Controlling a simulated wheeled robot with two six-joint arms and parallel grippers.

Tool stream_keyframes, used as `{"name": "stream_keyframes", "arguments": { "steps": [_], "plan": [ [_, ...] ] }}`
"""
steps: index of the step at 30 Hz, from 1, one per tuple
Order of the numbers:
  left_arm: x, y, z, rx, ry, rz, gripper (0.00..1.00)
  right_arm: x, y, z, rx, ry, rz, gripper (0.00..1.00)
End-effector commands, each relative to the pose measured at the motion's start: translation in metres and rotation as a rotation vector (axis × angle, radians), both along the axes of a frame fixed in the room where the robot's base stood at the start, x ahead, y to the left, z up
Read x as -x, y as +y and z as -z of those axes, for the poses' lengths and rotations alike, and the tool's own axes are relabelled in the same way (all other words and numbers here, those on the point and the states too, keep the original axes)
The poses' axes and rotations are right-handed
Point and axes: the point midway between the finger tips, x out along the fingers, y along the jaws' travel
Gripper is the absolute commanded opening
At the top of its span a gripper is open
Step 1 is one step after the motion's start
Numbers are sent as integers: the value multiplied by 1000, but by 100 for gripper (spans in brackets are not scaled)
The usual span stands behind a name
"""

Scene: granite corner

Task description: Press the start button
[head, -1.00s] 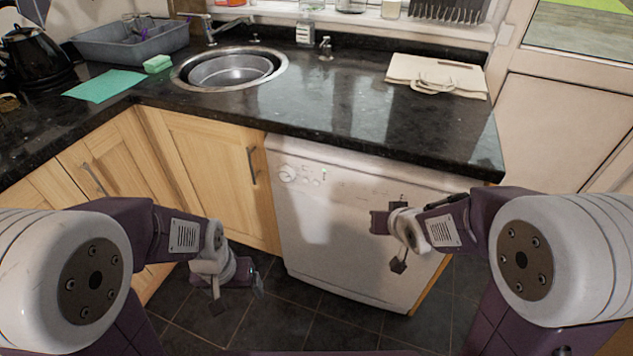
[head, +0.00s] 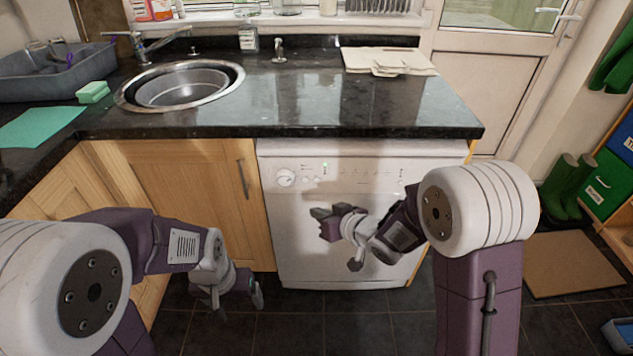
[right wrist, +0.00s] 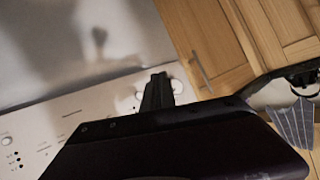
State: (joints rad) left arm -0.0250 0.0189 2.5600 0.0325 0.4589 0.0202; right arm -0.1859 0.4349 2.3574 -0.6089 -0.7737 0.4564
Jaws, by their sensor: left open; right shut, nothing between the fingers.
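The white appliance (head: 345,250) stands under the counter, with a control panel along its top edge. I cannot tell which one is the start button. My right gripper (head: 322,222) is shut and empty in front of the appliance, below and right of the dial in the head view. In the right wrist view its fingertips (right wrist: 158,88) overlap the dial area; contact is not visible. My left gripper (head: 240,298) is open and empty, low before the wooden cabinet.
The black granite counter (head: 310,105) overhangs the panel. Green boots (head: 567,187) and a mat (head: 570,264) are at the right. Dark floor is free before the appliance.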

Motion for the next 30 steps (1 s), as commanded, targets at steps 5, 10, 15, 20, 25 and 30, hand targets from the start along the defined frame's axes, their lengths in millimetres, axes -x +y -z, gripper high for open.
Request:
{"name": "stream_keyframes", "arguments": {
  "steps": [5,10,15,20,25,30],
  "plan": [
    [0,0,-2,0,0,0,82,-6,0,-1,1,0,1,0],
    [0,0,-9,0,0,0,82,-28,0,-2,1,0,1,0],
    [0,0,-16,0,0,0,82,-54,-1,-2,0,0,2,0],
    [0,0,-27,0,0,0,82,-74,0,-4,0,0,1,0],
    [0,0,-32,0,0,0,82,-85,0,-2,1,1,1,0],
    [0,0,-33,0,0,0,82,-88,0,0,1,0,1,0]
  ]
}}
